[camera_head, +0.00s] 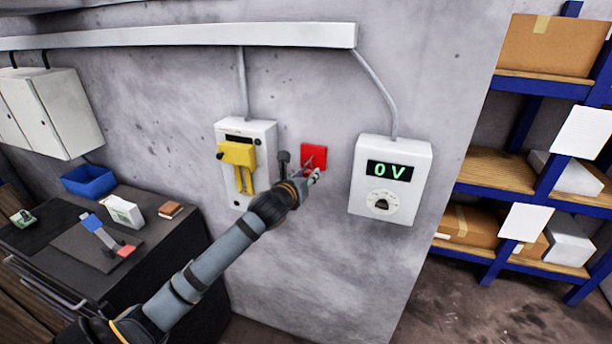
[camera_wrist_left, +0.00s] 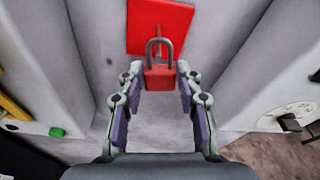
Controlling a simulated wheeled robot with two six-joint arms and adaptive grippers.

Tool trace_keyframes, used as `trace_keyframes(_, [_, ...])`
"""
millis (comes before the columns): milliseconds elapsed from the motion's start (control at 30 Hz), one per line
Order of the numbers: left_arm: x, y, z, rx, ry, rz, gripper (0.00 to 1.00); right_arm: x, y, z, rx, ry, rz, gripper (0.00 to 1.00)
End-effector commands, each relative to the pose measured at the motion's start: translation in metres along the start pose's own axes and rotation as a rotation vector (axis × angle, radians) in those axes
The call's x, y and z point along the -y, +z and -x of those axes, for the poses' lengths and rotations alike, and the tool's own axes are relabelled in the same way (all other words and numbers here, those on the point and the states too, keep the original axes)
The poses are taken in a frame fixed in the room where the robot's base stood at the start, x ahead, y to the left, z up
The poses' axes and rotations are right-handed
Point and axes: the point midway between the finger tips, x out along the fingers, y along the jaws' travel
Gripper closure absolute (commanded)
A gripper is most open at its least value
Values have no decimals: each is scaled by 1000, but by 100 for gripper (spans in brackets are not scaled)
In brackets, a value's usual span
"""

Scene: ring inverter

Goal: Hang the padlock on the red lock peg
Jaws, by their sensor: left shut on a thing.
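In the left wrist view a red padlock (camera_wrist_left: 160,78) with a grey shackle is between the fingertips of my left gripper (camera_wrist_left: 159,82), which is shut on its body. The shackle points up and overlaps the lower part of the red lock peg's square plate (camera_wrist_left: 158,20). The peg itself is hard to make out, and I cannot tell whether the shackle is around it. In the head view my left gripper (camera_head: 314,177) is at the lower edge of the red plate (camera_head: 313,154) on the wall. The padlock is mostly hidden there. My right gripper is not in view.
A box with a yellow handle (camera_head: 238,152) is left of the plate. A white meter (camera_head: 415,158) reading "0 V" is to the right. A dark workbench (camera_head: 165,245) with small items stands at left. Blue shelves (camera_head: 525,100) stand at right.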

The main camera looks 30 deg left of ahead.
Motion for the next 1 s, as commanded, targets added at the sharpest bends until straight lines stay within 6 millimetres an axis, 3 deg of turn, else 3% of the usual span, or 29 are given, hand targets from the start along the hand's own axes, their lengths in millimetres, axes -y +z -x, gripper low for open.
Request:
trace_keyframes(367, [0,0,0,1,0,0,99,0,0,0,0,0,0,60])
trace_keyframes(400, [0,0,0,1,0,0,61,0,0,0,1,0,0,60])
trace_keyframes(567, [0,0,0,0,0,0,39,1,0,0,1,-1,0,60])
trace_keyframes(867, [0,1,0,0,0,0,38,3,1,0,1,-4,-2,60])
trace_keyframes(1000, [4,18,3,5,-1,-2,38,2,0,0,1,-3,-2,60])
